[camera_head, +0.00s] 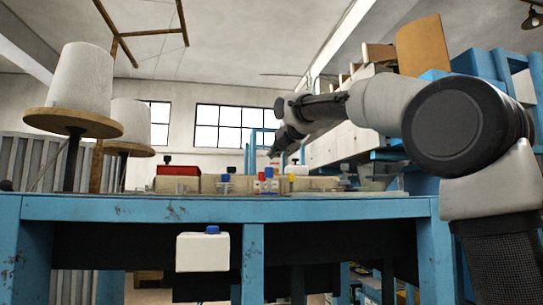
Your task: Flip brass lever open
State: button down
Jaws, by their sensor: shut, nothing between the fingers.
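My arm reaches in from the right, over the blue workbench (330,208). My gripper (273,155) is small and far off at the arm's end, pointing down above the middle of the bench. It looks shut and empty. Below it, small blue and red parts (267,180) stand on the bench, with a small yellow part (291,178) just right of them. I cannot make out a brass lever for certain, nor whether my gripper touches anything.
Two white thread cones (82,85) stand on wooden discs at the left. A red box (178,170) and a blue-topped part (225,180) sit on the bench. A white box with a blue knob (203,252) hangs at the bench front. Wooden boards (422,46) rise at the right.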

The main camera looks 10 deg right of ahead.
jog(key=x, duration=1)
jog(key=shift+d+r, duration=1.4)
